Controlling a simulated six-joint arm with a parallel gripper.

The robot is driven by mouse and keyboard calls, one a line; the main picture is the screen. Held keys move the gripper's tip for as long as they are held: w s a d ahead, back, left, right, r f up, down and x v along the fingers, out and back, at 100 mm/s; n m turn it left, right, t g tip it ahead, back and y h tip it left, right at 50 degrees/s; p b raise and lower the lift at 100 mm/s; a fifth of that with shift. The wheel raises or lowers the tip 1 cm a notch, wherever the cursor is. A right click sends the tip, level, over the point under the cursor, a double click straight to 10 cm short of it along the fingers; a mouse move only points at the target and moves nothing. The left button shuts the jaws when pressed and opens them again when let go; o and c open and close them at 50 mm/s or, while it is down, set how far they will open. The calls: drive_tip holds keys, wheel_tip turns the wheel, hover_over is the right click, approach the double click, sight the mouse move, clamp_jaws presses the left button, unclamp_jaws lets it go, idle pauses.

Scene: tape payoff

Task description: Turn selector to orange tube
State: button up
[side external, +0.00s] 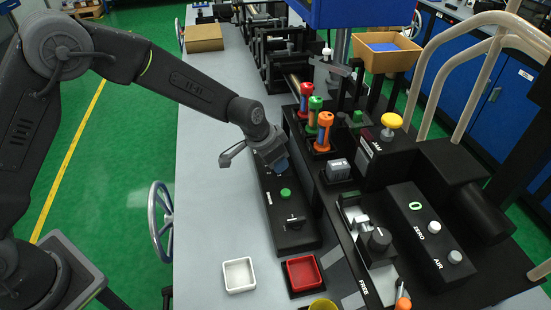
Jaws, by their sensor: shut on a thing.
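My gripper (276,160) is over the far part of a long black control box (283,237). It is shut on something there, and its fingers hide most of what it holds. A blue patch shows at the fingertips; I cannot tell if it is part of the gripper or the held thing. Nearer on the box are a green button (286,193) and a small black knob (294,221), both clear of the gripper. The orange tube (325,128), with a blue middle, stands upright right of the gripper. Behind it are a green-capped tube (314,109) and a red-capped tube (305,97).
A white tray (239,275) and a red tray (304,272) lie at the near edge. A yellow button (392,120) tops a black box at right. A black panel (430,238) with white buttons stands nearer. The grey bench (210,120) is clear left of the control box.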

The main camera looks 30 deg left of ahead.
drive_tip(key=n+y, duration=0.2)
drive_tip(key=n, duration=0.3)
drive_tip(key=shift+n, duration=0.3)
idle(0.4)
drive_tip(key=o, duration=0.9)
drive_tip(key=shift+d+r+t, duration=0.1)
drive_tip(key=shift+t, duration=0.2)
drive_tip(key=v, duration=1.3)
drive_tip(key=shift+s+r, duration=0.15)
drive_tip(key=shift+r, duration=0.15)
